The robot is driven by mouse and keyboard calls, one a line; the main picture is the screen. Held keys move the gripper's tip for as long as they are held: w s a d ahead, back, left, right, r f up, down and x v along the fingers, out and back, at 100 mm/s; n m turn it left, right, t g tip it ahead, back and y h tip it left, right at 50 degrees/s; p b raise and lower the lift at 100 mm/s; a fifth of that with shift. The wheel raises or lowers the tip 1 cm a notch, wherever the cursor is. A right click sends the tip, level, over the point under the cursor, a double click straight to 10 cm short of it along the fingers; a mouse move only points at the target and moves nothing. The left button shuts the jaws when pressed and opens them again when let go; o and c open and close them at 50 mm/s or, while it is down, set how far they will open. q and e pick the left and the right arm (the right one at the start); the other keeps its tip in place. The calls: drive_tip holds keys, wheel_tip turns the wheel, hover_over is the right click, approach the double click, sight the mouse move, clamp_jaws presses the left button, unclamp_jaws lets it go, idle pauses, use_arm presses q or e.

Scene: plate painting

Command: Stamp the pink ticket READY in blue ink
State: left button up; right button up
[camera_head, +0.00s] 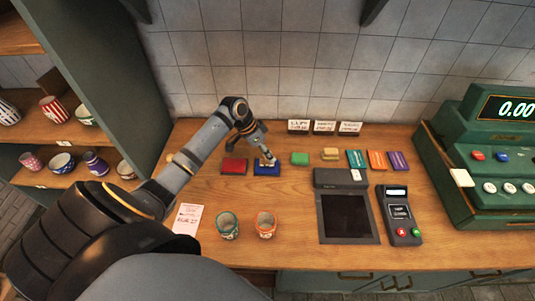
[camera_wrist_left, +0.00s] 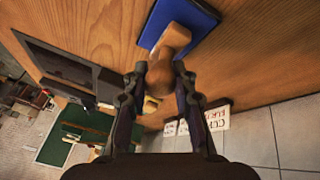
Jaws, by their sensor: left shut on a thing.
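My left gripper (camera_head: 263,152) is shut on a wooden-handled stamp (camera_wrist_left: 162,68), whose rounded grip sits between the fingertips in the left wrist view. The stamp's block is over the blue ink pad (camera_head: 260,172), which also shows in the left wrist view (camera_wrist_left: 200,15). The block seems to rest on the pad, but I cannot be sure of contact. The pale pink ticket (camera_head: 187,218) with printed lines lies flat on the counter, left of the cups, close to my left arm. My right gripper is not in view.
A red pad (camera_head: 233,166) lies left of the blue one. A green block (camera_head: 299,158) and a yellow item (camera_head: 330,154) lie right. A teal-rimmed cup (camera_head: 228,226) and orange-rimmed cup (camera_head: 266,225) stand in front. A card terminal (camera_head: 399,215) and green register (camera_head: 490,150) stand right.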

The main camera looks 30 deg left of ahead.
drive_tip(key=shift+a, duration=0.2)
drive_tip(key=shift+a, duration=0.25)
use_arm(q)
drive_tip(key=shift+f, duration=0.5)
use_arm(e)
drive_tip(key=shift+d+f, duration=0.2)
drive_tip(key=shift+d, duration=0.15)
use_arm(q)
drive_tip(key=shift+s+f, duration=0.1)
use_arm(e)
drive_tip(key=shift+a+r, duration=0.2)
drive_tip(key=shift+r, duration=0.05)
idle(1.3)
use_arm(q)
wheel_tip(320, 180, up, 7)
drive_tip(key=p, duration=0.7)
drive_tip(key=shift+p, duration=0.3)
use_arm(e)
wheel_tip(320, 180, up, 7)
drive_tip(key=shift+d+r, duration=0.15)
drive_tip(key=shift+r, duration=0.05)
